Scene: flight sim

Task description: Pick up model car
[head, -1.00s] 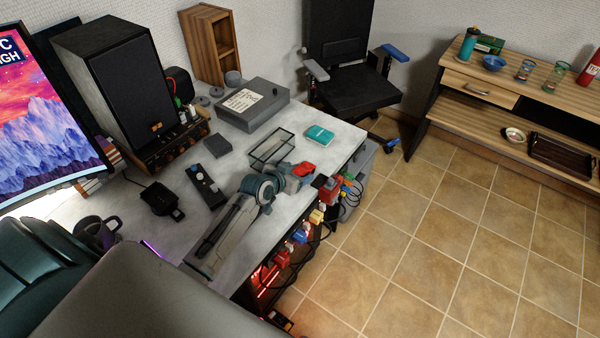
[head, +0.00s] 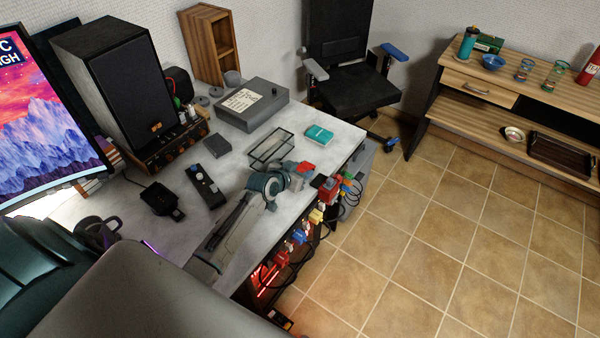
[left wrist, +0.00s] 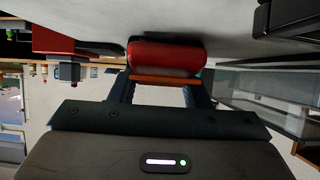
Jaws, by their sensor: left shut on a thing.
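The model car is a small red object (head: 306,168) on the grey desk, near its right edge, in the head view. My left gripper (head: 300,171) reaches it from the lower left and is shut on it. In the left wrist view the red car (left wrist: 165,55) sits between the dark fingers of the left gripper (left wrist: 165,85), with an orange strip along its near side. The gripper partly hides the car in the head view, and I cannot tell whether it touches the desk. My right gripper is not in view.
A glass-sided open box (head: 271,148) stands just behind the gripper, and a teal box (head: 319,134) lies beyond it. Red, yellow and blue plugs with cables (head: 318,215) line the desk's right edge. A dark remote-like device (head: 205,187) lies left of the arm. Tiled floor (head: 430,240) is clear.

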